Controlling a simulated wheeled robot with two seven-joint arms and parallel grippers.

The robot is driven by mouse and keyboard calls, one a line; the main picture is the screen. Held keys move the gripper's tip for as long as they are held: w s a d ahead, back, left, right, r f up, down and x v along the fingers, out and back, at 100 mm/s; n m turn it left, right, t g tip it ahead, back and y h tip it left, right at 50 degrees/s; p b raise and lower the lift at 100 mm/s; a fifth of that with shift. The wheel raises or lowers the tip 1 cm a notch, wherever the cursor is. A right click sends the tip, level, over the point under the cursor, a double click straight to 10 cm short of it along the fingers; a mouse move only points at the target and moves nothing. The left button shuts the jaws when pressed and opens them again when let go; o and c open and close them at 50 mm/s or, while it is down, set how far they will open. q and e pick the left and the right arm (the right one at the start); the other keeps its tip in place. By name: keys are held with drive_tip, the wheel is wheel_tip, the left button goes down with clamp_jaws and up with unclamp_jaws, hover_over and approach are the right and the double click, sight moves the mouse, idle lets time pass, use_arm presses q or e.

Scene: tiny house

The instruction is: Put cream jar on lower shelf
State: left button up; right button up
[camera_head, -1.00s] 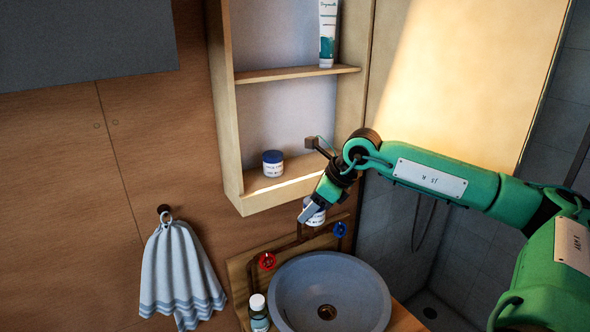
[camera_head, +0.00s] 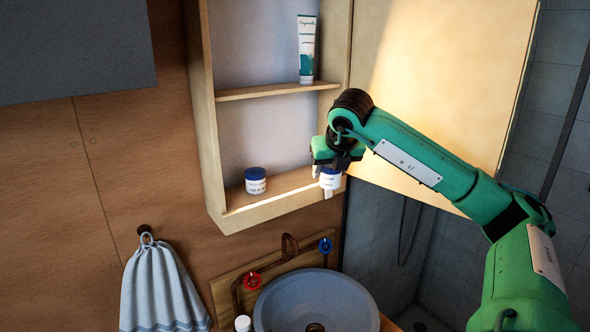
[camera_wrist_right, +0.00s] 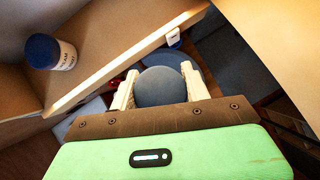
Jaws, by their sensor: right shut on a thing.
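My right gripper (camera_head: 329,182) is shut on a white cream jar (camera_head: 330,180) with a blue lid. It holds the jar upright at the right front end of the cabinet's lower shelf (camera_head: 283,192). In the right wrist view the jar's round lid (camera_wrist_right: 160,88) sits between the two pale fingers, outside the shelf's front edge (camera_wrist_right: 135,62). A second, similar jar (camera_head: 256,182) stands on the lower shelf to the left; it also shows in the right wrist view (camera_wrist_right: 65,56). My left gripper is not in view.
An upper shelf (camera_head: 270,91) holds a white and teal tube (camera_head: 306,50). The open cabinet door (camera_head: 440,80) is at the right. A round basin (camera_head: 345,295) with red and blue taps, a small bottle (camera_head: 242,323) and a hanging towel (camera_head: 160,290) are below. The shelf's middle is clear.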

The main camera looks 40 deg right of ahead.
drive_tip(key=w+d+p, duration=0.2)
drive_tip(key=w, duration=0.2)
drive_tip(key=w+d+p, duration=0.3)
drive_tip(key=w, duration=0.2)
drive_tip(key=w+d+p, duration=0.2)
drive_tip(key=w, duration=0.2)
drive_tip(key=shift+w+d+r, duration=0.1)
drive_tip(key=shift+w+d, duration=0.1)
drive_tip(key=shift+d, duration=0.1)
drive_tip(key=shift+w+d, duration=0.15)
drive_tip(key=shift+w, duration=0.1)
drive_tip(key=shift+f+p, duration=0.5)
drive_tip(key=shift+p, duration=0.25)
drive_tip(key=shift+f+p, duration=0.75)
drive_tip(key=shift+f, duration=0.65)
drive_tip(key=shift+f, duration=0.1)
drive_tip(key=o, duration=0.6)
drive_tip(key=shift+o, duration=0.7)
